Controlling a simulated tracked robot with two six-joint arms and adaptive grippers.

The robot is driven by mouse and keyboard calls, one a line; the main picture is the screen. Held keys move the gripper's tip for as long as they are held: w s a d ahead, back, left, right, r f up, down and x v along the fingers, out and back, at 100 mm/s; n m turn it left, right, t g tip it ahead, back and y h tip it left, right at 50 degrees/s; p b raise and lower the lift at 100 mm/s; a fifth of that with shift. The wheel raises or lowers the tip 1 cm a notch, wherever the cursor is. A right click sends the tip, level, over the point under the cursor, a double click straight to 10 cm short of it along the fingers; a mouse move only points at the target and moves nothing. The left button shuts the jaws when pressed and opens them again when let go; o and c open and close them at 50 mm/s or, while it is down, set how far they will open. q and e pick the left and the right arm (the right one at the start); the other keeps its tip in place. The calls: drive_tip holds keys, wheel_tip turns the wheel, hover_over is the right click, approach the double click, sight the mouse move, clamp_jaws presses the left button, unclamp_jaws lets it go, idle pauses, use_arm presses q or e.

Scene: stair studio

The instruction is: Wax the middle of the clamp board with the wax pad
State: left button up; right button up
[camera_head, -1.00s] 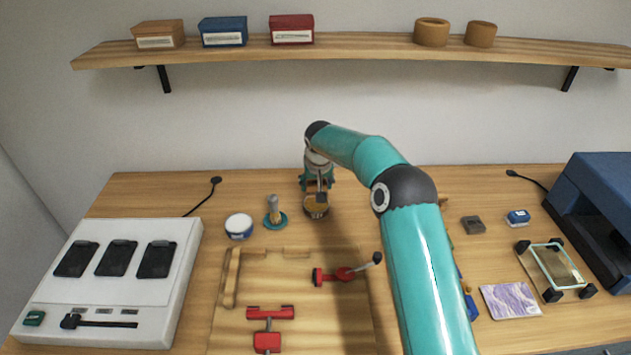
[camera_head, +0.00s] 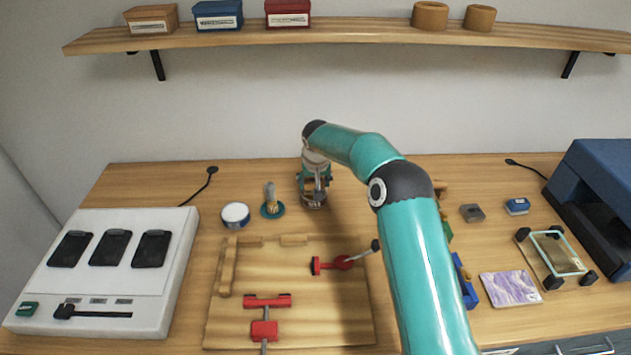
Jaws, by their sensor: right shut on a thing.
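The clamp board (camera_head: 320,308) is a pale wooden board at the front middle of the bench, with wooden strips at its back and left edges. One red clamp (camera_head: 267,301) sits at its front left and another red clamp (camera_head: 330,265) at its right. Its middle is bare. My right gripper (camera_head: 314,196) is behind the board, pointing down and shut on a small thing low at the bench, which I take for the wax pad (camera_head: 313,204). The fingers hide most of it, and I cannot tell if it is lifted. My left gripper is out of view.
A white tub (camera_head: 235,214) and a brush on a teal base (camera_head: 271,207) stand left of my right gripper. A white panel unit (camera_head: 105,275) fills the left. A purple slab (camera_head: 511,288), a glass-topped frame (camera_head: 558,252) and a blue machine (camera_head: 603,205) are at the right.

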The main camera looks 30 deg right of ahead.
sight(314, 180)
drive_tip(key=shift+s+f+b, duration=0.1)
drive_tip(key=shift+f+b, duration=0.4)
drive_tip(key=shift+b, duration=0.05)
idle(1.7)
drive_tip(key=shift+r, duration=0.1)
drive_tip(key=shift+r+p, duration=2.3)
drive_tip(key=shift+r, duration=1.2)
drive_tip(key=shift+f, duration=0.1)
